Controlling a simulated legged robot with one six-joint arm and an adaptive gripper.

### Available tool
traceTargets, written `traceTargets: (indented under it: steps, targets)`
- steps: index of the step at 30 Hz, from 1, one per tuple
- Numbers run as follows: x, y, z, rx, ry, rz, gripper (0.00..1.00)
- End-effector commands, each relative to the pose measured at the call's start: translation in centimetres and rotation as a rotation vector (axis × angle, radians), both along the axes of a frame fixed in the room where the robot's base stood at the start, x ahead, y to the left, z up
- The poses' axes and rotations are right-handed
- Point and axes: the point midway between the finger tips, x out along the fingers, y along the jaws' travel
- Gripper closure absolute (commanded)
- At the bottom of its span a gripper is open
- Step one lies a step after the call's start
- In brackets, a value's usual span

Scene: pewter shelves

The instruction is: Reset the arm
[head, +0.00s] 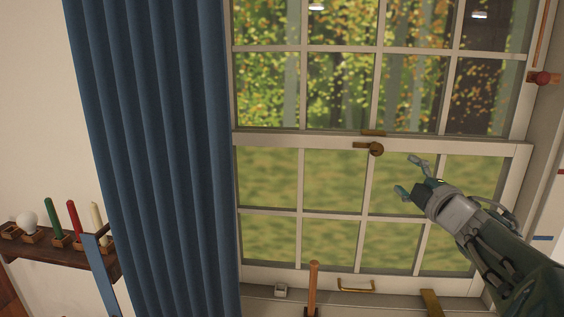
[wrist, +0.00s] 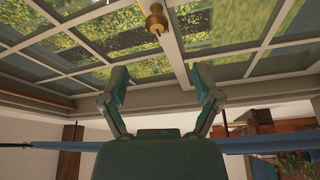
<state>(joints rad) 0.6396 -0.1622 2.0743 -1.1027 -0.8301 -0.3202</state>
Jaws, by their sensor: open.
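My gripper (head: 412,177) is raised in front of the window (head: 330,223) at the right of the head view. It is open, and nothing shows between its fingers. In the wrist view, the two teal-padded fingers of my gripper (wrist: 160,92) stand wide apart. A brass window latch (head: 375,149) sits on the middle rail, up and to the left of my gripper in the head view. In the wrist view, the brass latch (wrist: 156,20) shows beyond the fingertips, apart from them.
A blue curtain (head: 160,150) hangs left of the window. A dark wall shelf (head: 60,253) at far left holds a white bulb (head: 27,220) and colored candles. A wooden handle (head: 313,288) stands by the sill, near a brass pull (head: 356,288). A red knob (head: 541,78) is at upper right.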

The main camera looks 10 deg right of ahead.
Motion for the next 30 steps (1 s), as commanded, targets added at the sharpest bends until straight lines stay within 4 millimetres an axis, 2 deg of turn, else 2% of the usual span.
traceTargets:
  steps: [4, 8, 14, 20, 24, 27, 30]
  targets:
    - [-0.5, 1.0, 0.1, 0.119, 0.025, -0.108, 0.19]
    - [-1.8, 2.0, -1.1, 0.299, 0.084, -0.243, 0.19]
    - [-5.3, 4.4, -5.1, 0.591, 0.239, -0.421, 0.19]
    - [-10.5, 8.6, -10.9, 0.87, 0.477, -0.559, 0.19]
    - [-15.1, 12.5, -15.2, 1.034, 0.694, -0.637, 0.19]
    - [-18.4, 15.1, -17.6, 1.117, 0.849, -0.68, 0.19]
    - [-20.9, 17.0, -19.2, 1.165, 0.966, -0.707, 0.19]
